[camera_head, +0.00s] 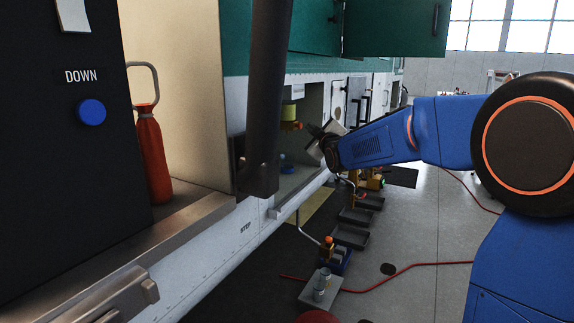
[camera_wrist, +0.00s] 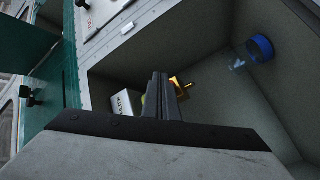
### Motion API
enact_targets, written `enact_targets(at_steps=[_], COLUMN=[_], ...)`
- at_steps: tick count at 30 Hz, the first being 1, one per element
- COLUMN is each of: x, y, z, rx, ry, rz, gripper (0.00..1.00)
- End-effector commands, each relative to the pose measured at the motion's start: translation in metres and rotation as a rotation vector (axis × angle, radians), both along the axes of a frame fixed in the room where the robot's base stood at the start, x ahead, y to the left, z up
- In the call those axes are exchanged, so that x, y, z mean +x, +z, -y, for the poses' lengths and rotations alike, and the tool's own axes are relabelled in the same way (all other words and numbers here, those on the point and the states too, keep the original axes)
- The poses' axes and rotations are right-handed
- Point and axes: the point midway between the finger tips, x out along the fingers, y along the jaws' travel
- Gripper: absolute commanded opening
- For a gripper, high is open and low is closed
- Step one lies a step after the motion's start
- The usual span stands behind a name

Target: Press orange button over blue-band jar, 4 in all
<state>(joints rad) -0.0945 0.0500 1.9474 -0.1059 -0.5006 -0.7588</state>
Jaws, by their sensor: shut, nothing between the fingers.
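My gripper (camera_head: 313,130) is at the mouth of an open bay in the white and green side. In the wrist view its dark fingers (camera_wrist: 160,76) are together and empty. An orange-yellow part (camera_head: 291,126) sits below a yellow-green cylinder (camera_head: 289,112) in the bay, just left of the fingers. In the wrist view the orange-yellow part (camera_wrist: 178,88) is partly hidden behind the fingers; whether they touch it I cannot tell. A small jar with blue (camera_head: 283,158) stands on the bay floor below. In the wrist view a blue round band (camera_wrist: 260,48) shows at upper right.
A white labelled box (camera_wrist: 125,103) is beside the fingers in the wrist view. A dark post (camera_head: 268,95) stands left of the bay. A black panel with a blue DOWN button (camera_head: 91,112) and a red bottle (camera_head: 153,155) are further left. Trays (camera_head: 352,236) lie on the floor.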

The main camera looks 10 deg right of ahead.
Motion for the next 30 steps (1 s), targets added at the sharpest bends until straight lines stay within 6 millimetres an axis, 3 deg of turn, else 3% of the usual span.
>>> enact_targets(at_steps=[13, 30], x=[-0.021, -0.023], y=[0.001, 0.000], z=[0.029, 0.032], rx=[0.000, 0.001], ry=[-0.001, -0.001], rz=[0.000, -0.001], gripper=[0.00, 0.00])
